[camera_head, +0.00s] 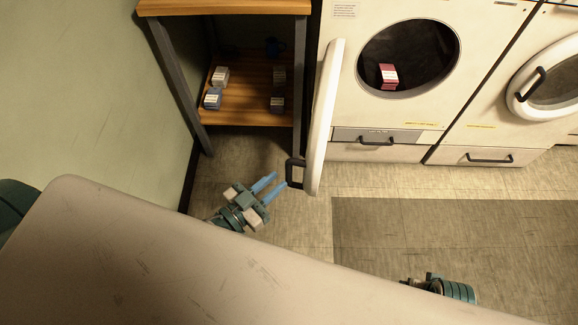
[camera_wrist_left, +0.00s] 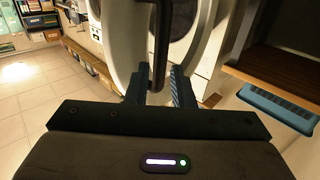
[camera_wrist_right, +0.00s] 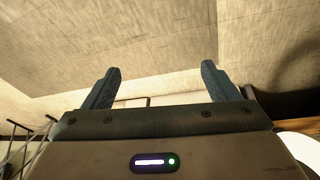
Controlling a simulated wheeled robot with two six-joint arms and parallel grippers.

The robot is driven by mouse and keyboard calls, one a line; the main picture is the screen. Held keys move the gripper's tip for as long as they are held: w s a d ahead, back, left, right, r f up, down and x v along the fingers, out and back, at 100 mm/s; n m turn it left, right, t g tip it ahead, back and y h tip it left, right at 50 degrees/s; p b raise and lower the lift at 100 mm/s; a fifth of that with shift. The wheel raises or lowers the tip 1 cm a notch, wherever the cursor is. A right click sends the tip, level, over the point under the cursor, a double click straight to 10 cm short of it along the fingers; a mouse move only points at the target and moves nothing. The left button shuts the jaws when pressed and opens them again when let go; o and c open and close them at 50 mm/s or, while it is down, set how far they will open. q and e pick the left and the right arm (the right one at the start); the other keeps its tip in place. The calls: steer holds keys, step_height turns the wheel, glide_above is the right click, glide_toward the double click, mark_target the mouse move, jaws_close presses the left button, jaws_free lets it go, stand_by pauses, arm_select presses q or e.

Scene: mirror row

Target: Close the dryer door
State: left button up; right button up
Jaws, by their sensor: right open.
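The dryer (camera_head: 386,112) stands at the back with its round opening uncovered. Its white door (camera_head: 322,120) is swung wide open and shows nearly edge-on. The door's dark handle (camera_head: 295,173) is at its near edge; it also shows in the left wrist view (camera_wrist_left: 161,45). My left gripper (camera_head: 280,182) is open, its blue fingertips just left of the handle. In the left wrist view the handle bar lines up between the fingers; whether they touch it I cannot tell. My right gripper (camera_wrist_right: 159,82) is open and empty, away from the door; its fingers barely show in the head view.
A red-and-white pack (camera_head: 388,74) lies in the dryer's drum. A wooden shelf unit (camera_head: 225,7) with small packs stands left of the door. A second machine (camera_head: 500,125) with a closed round door is at right. Floor before the dryers is clear, with a dark mat (camera_head: 450,235).

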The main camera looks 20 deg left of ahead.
mark_target(287, 173)
arm_select(q)
steer(key=x, duration=0.5)
steer(key=shift+w+d, duration=0.2)
steer(key=shift+w, duration=0.1)
arm_select(e)
steer(key=shift+f, duration=0.9)
arm_select(q)
jaws_close()
